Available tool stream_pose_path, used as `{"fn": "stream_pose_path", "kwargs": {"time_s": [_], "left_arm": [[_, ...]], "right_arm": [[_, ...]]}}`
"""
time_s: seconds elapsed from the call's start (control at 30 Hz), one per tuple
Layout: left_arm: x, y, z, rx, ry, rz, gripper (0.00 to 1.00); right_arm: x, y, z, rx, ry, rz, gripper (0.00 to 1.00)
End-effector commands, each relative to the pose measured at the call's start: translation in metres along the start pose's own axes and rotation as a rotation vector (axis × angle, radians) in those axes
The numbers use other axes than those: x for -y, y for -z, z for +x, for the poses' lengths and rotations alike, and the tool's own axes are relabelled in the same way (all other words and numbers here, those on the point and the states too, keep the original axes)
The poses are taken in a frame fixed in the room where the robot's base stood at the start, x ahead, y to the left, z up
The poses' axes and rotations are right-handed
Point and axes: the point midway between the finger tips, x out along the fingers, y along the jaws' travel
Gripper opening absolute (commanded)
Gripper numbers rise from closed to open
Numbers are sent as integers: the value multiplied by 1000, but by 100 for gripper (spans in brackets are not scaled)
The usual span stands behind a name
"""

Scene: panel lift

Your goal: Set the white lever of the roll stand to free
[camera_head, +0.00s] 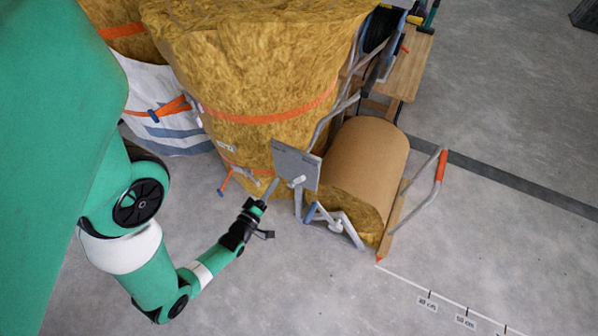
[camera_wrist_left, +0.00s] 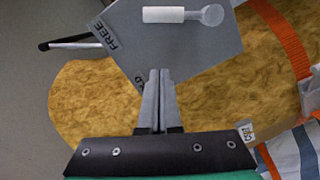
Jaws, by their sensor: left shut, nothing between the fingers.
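The white lever (camera_wrist_left: 163,15) is a short white cylinder on a thin arm with a round end, in front of a grey plate (camera_wrist_left: 205,50) near the top of the left wrist view. The word FREE is printed at the plate's left edge; another mark is mostly hidden behind my fingers. In the head view the plate (camera_head: 297,160) stands at the roll stand's (camera_head: 395,210) near left side, with the lever (camera_head: 297,181) at its lower edge. My left gripper (camera_head: 273,185) is shut and empty, its tips (camera_wrist_left: 160,72) overlapping the plate's lower edge, apart from the lever. My right gripper is out of view.
A brown-covered roll (camera_head: 365,160) lies in the stand. Large yellow wool rolls (camera_head: 250,70) with orange straps stand behind, beside a white and blue striped bag (camera_head: 165,105). A red-gripped bar (camera_head: 440,166) sticks out at the right. The floor in front is clear.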

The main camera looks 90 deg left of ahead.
Motion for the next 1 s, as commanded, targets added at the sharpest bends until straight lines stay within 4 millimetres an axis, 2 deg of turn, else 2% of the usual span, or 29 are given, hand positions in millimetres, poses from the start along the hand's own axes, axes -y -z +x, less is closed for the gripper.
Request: {"fn": "stream_pose_path", "kwargs": {"time_s": [0.03,0.1,0.3,0.43,1.0], "left_arm": [[-1,0,-14,1,6,0,0],[0,1,-28,-1,6,-1,0],[-1,-1,-55,3,-1,-2,0],[0,0,-60,0,1,-1,0],[-1,0,-60,2,-1,0,0]], "right_arm": [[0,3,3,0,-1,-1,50],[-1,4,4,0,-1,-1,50],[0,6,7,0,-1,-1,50],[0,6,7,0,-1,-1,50],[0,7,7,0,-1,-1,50]]}}
